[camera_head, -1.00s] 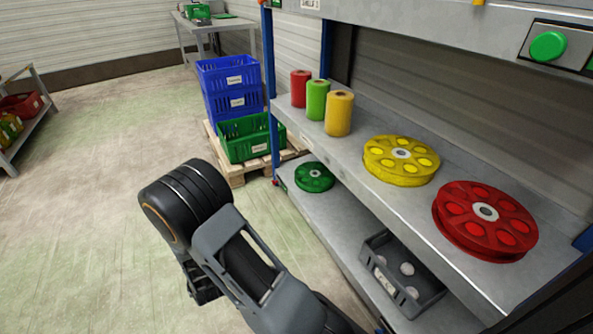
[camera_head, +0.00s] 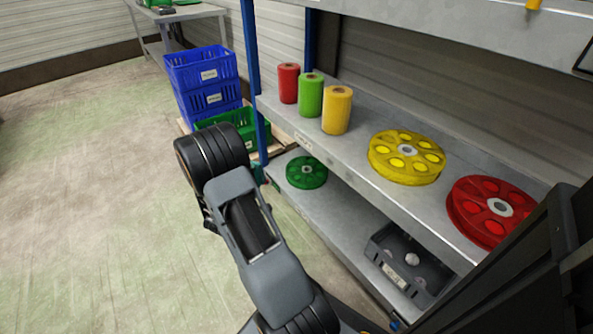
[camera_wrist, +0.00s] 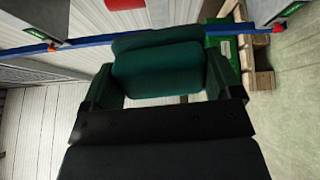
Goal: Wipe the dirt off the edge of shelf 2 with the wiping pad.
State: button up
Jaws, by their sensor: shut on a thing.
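The wiping pad (camera_wrist: 152,68) is a dark teal block in the wrist view. My gripper (camera_wrist: 163,82) is shut on it, with one dark finger on each side. In the head view my arm's links hide the gripper and most or all of the pad. The grey rack has a middle shelf (camera_head: 375,185) and a lower shelf (camera_head: 320,208). A small pale label sits on the middle shelf's front edge, too small to read, so I cannot tell which shelf is shelf 2. I cannot make out dirt on the edges.
The middle shelf bears red, green and yellow spools, a yellow reel (camera_head: 406,157) and a red reel (camera_head: 490,212). A green reel (camera_head: 306,172) and a grey bin (camera_head: 405,262) are on the lower shelf. A blue post (camera_head: 250,60) and stacked crates (camera_head: 205,85) stand behind my arm. Floor at left is clear.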

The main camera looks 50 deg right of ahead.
jog(key=s+d+r+m+g+p, duration=0.1)
jog(key=s+d+m+g, duration=0.5)
jog(key=s+d+g, duration=0.4)
jog(key=shift+s+d+m+p, duration=0.3)
jog(key=shift+s+d, duration=1.2)
jog(key=shift+d, duration=1.55)
jog(key=shift+b+x, duration=0.4)
jog(key=shift+x, duration=0.55)
jog(key=shift+s+a+b, duration=0.2)
jog(key=shift+s+a, duration=0.15)
jog(key=shift+s, duration=0.5)
jog(key=shift+s+a+b, duration=0.15)
jog(key=shift+s+a, duration=0.15)
jog(key=shift+s, duration=0.5)
jog(key=shift+s+a+b, duration=0.25)
jog(key=shift+s, duration=0.6)
jog(key=shift+s+a+b, duration=0.2)
jog(key=shift+s, duration=0.6)
jog(key=shift+s+a+b, duration=0.25)
jog(key=shift+s+a, duration=0.1)
jog(key=shift+s, duration=0.5)
jog(key=shift+s+a+b, duration=0.25)
jog(key=shift+s+a, duration=0.05)
jog(key=shift+s, duration=0.55)
jog(key=shift+s, duration=0.1)
